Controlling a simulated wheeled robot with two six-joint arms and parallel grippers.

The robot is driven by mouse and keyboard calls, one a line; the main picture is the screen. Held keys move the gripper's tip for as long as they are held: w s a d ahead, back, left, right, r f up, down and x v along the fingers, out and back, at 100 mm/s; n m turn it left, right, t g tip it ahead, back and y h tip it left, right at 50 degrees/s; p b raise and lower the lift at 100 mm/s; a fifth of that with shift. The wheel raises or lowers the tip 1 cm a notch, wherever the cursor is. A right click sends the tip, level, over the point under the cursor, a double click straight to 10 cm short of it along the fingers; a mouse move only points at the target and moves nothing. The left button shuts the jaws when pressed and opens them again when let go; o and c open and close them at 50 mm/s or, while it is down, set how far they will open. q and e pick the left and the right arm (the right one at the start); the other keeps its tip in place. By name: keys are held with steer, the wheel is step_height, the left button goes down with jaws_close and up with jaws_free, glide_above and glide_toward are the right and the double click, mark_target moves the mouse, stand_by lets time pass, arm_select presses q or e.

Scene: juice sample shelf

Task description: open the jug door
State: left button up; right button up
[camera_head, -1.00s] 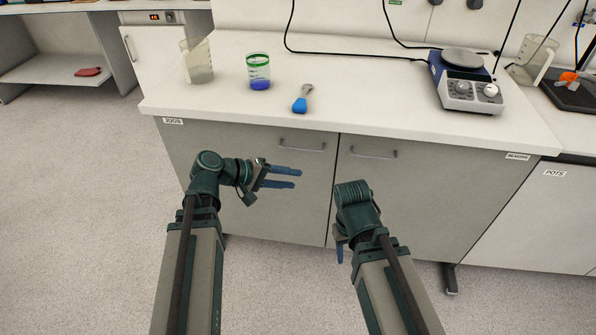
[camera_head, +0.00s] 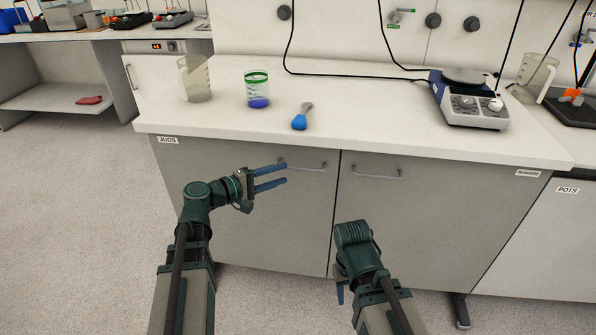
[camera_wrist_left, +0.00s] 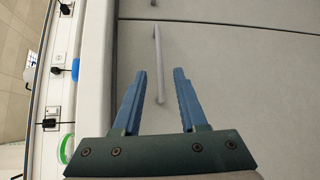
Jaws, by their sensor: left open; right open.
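The jug door (camera_head: 225,205) is the left grey cupboard door under the bench, beneath a "JUGS" label (camera_head: 167,140). It is shut. Its bar handle (camera_head: 308,167) is near its upper right corner. My left gripper (camera_head: 286,173) is open, with its blue fingertips beside the handle's left end in the head view. In the left wrist view the handle (camera_wrist_left: 160,65) lies ahead of the open left gripper (camera_wrist_left: 158,74), with its near end between the fingers. I cannot tell whether they touch. My right gripper (camera_head: 341,292) is low in front of the doors, mostly hidden behind its own wrist.
The neighbouring door (camera_head: 420,205) has its own handle (camera_head: 377,175). Open floor lies to the left.

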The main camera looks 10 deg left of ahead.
mark_target(298, 169)
arm_select(q)
steer(key=x, duration=0.7)
steer(key=shift+b, duration=0.4)
jaws_close()
stand_by(1.0)
